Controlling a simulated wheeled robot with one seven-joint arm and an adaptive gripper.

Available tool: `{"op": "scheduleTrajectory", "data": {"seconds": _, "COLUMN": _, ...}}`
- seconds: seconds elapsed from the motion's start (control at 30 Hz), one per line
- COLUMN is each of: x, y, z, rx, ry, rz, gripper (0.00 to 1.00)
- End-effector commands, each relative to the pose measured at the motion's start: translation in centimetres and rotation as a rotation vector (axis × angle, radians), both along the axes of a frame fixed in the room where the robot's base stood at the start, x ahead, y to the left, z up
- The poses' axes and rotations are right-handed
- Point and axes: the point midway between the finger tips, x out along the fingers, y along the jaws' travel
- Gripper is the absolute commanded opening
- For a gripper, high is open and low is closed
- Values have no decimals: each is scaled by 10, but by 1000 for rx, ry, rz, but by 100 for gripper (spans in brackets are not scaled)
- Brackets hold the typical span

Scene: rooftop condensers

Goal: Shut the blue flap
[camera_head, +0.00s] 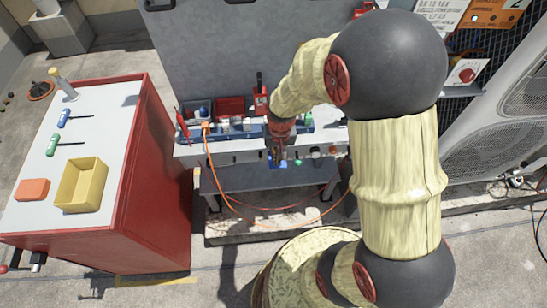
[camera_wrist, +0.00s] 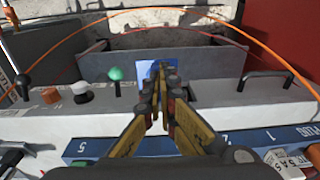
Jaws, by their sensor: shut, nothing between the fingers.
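The blue flap (camera_wrist: 144,70) is at the front of the grey workbench, and my fingers hide much of it in the wrist view. I cannot tell its exact angle. In the head view only a small blue patch of the flap (camera_head: 269,160) shows beside my fingertips. My gripper (camera_wrist: 160,80) is shut and empty, with its tips right at the flap; I cannot tell whether they touch it. The gripper (camera_head: 281,159) also shows in the head view, reaching down over the bench's front edge.
A green knob (camera_wrist: 115,74), a white-and-black knob (camera_wrist: 81,91) and a black handle (camera_wrist: 265,78) flank the flap. A blue numbered rail (camera_wrist: 250,138) lies along the bench. An orange cable (camera_head: 222,182) hangs in front. A red cabinet (camera_head: 155,190) stands at left.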

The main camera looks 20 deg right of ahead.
Motion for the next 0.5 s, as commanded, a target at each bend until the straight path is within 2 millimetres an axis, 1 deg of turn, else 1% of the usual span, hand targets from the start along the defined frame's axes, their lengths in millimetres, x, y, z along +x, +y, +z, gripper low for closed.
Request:
{"op": "scheduleTrajectory", "data": {"seconds": 0.2, "x": -3, "y": -8, "z": -4, "rx": -8, "ry": -23, "rz": 1, "gripper": 0}}
{"op": "scheduleTrajectory", "data": {"seconds": 0.37, "x": -8, "y": -7, "z": -11, "rx": -8, "ry": -23, "rz": 1, "gripper": 0}}
{"op": "scheduleTrajectory", "data": {"seconds": 0.5, "x": -13, "y": -5, "z": -20, "rx": -8, "ry": -23, "rz": 1, "gripper": 0}}
